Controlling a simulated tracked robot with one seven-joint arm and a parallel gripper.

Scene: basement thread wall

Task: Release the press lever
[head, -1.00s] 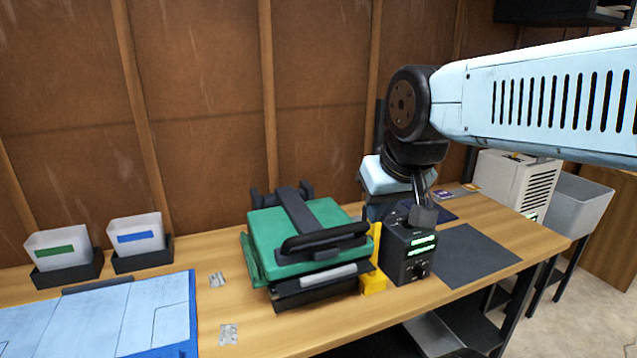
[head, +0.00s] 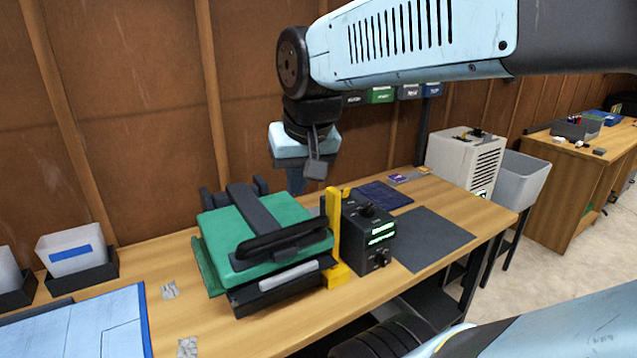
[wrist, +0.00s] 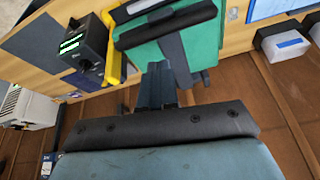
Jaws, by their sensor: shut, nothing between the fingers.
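The press (head: 215,232) stands on the bench with a green top over a dark base. Its black lever (head: 283,240) lies low across the front of the green top, joined to a dark arm running back. In the wrist view the press's green top (wrist: 205,38) and the lever (wrist: 165,22) show at the top. My gripper (head: 296,188) points down above the back right of the press, apart from the lever. Its fingers also show in the wrist view (wrist: 157,72), shut and empty.
A yellow upright (head: 334,235) and a black control box (head: 368,235) with green displays stand right of the press. A dark mat (head: 432,240) lies farther right. A white bin (head: 75,250) and a blue-edged board (head: 85,325) are at left. The wooden wall is behind.

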